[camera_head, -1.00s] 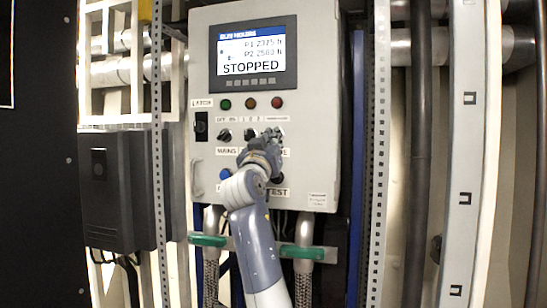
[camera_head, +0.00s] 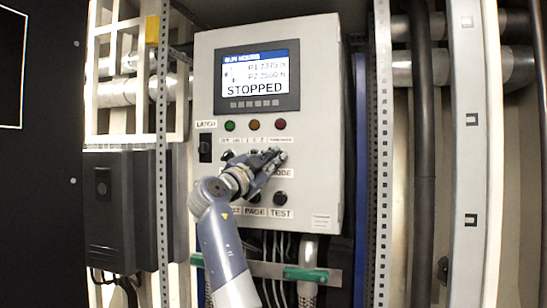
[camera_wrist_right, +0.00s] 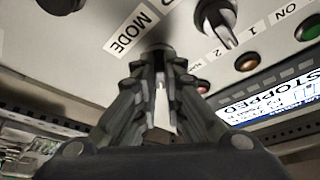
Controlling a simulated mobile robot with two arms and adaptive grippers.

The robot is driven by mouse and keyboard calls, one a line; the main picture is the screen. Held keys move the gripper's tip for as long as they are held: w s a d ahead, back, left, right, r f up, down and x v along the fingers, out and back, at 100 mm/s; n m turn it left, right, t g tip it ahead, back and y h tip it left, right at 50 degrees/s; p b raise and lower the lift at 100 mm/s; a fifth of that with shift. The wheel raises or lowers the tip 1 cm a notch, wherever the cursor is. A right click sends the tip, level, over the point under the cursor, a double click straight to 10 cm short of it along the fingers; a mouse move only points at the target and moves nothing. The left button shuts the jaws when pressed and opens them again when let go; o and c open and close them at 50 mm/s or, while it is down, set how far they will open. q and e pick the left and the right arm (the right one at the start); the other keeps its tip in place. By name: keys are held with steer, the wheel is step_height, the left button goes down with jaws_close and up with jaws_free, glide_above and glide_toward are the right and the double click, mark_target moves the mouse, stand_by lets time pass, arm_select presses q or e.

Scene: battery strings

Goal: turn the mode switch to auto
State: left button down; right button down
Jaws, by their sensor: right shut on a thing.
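The mode switch is mostly hidden in the head view by my right gripper (camera_head: 272,160), beside the partly covered "MODE" label (camera_head: 281,174). In the right wrist view its dark base (camera_wrist_right: 157,47) shows next to the "MODE" label (camera_wrist_right: 130,30). There my right gripper's fingers (camera_wrist_right: 158,68) close around the switch, with a narrow pale strip between them. My right gripper is shut on the mode switch. Its pointer and the setting it stands at are hidden. My left gripper is in neither view.
The grey control panel (camera_head: 318,120) has a screen (camera_head: 257,75) reading "STOPPED" and several lamps and switches. Another selector switch (camera_wrist_right: 217,22) is close to my fingers. Buttons with "PAGE" and "TEST" labels (camera_head: 281,213) lie below. A dark box (camera_head: 119,210) is at left.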

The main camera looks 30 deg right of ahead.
steer(key=shift+m, duration=0.6)
steer(key=c, duration=1.7)
jaws_free()
steer(key=shift+w, duration=0.1)
steer(key=v, duration=1.2)
steer(key=shift+w+a, duration=0.1)
